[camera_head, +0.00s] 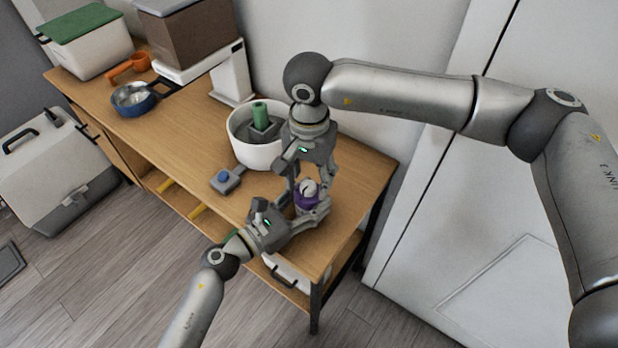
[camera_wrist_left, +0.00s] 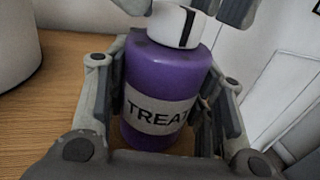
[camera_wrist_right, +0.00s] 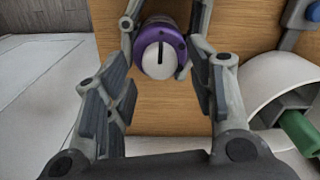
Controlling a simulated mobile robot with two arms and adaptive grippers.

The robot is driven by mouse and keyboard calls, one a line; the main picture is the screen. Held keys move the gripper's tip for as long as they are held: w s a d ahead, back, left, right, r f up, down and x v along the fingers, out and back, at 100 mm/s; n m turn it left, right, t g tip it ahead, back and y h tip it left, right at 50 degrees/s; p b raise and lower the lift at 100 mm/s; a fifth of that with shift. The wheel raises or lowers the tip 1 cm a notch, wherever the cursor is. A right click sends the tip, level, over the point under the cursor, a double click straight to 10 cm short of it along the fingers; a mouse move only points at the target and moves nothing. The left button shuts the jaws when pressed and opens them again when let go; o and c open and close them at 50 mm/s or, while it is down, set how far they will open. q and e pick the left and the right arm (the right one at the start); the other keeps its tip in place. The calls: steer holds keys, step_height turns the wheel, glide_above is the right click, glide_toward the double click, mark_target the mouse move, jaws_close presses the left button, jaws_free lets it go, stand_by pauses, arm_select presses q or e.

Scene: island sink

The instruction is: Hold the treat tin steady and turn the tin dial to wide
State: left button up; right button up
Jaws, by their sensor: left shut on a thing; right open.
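The treat tin (camera_wrist_left: 168,88) is a purple cylinder with a pale label reading "TREA…". It stands upright near the table's front right corner and shows small in the head view (camera_head: 303,200). My left gripper (camera_head: 309,212) is shut on its sides. The tin dial (camera_wrist_right: 160,60) is a white round cap with a dark line on top, also in the left wrist view (camera_wrist_left: 176,24). In the right wrist view the line runs nearly straight up and down. My right gripper (camera_head: 306,178) points down, open, directly above the dial. Any marks for wide are not readable.
A white round bowl (camera_head: 240,140) holding a green-handled grey thing stands just behind the tin. A grey block with a blue knob (camera_head: 227,180) lies to the left. A white scale-like stand (camera_head: 232,80), a blue pan and bins are farther back. A wall is behind.

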steer(key=shift+f, duration=0.5)
steer(key=c, duration=1)
